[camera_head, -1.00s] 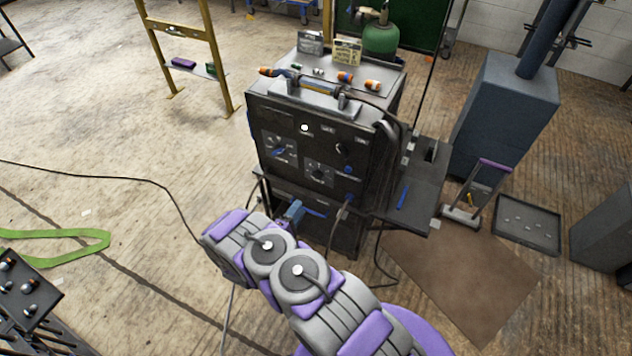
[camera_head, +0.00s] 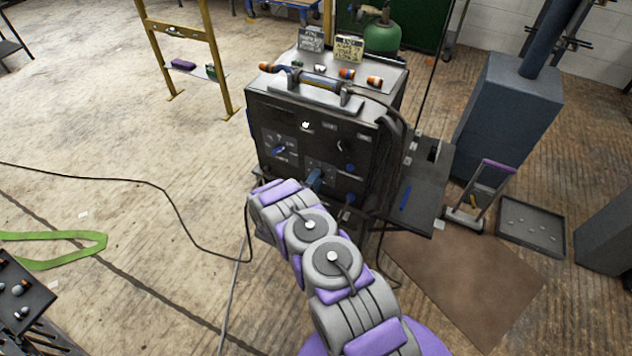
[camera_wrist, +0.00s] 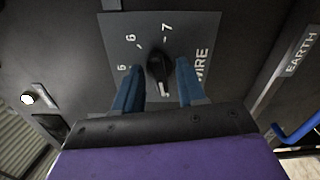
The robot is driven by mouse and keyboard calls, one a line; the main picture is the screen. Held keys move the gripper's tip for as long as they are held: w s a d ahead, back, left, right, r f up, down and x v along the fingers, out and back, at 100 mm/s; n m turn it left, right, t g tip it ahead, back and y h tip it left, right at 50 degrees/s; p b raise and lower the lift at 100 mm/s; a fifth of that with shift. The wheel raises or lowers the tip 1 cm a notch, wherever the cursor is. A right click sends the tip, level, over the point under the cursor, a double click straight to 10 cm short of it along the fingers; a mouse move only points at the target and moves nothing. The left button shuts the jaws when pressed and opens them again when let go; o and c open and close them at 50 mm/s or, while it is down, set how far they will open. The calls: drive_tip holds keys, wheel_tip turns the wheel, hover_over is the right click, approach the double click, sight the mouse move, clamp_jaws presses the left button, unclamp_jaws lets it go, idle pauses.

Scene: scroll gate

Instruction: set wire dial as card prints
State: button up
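The wire dial is a black knob (camera_wrist: 158,68) on a grey plate (camera_wrist: 185,28) printed with 5, 6, 7 and WIRE in the wrist view. A white mark shows at the knob's lower end. My gripper (camera_wrist: 159,76) has its two blue fingers on either side of the knob, with a gap on both sides. It is open. In the head view my gripper (camera_head: 314,179) is at the machine's front panel and covers most of the dial. Two cards, one grey (camera_head: 311,39) and one cream (camera_head: 349,48), stand on top of the machine (camera_head: 290,110); their small print is not readable.
Another dial (camera_head: 279,148) sits on the panel left of my gripper. An EARTH label (camera_wrist: 301,50) and a blue cable (camera_wrist: 298,130) are at right in the wrist view. A side shelf (camera_head: 418,190) juts from the machine. Cables lie on the floor to the left.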

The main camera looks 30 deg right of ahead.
drive_tip(key=shift+a, duration=0.1)
drive_tip(key=shift+c, duration=0.2)
clamp_jaws()
drive_tip(key=shift+s+f+m+p, duration=0.1)
drive_tip(key=shift+m+p, duration=0.2)
drive_tip(key=shift+w+a+f+m+p, duration=0.1)
drive_tip(key=shift+m+p, duration=1.1)
drive_tip(key=shift+m, duration=3.65)
drive_tip(key=shift+w+a+f+m+p, duration=0.1)
drive_tip(key=shift+m+p, duration=1.1)
drive_tip(key=shift+m, duration=3.6)
drive_tip(key=shift+w+a+f+m+p, duration=0.1)
drive_tip(key=shift+m+p, duration=1.1)
drive_tip(key=shift+m, duration=3.65)
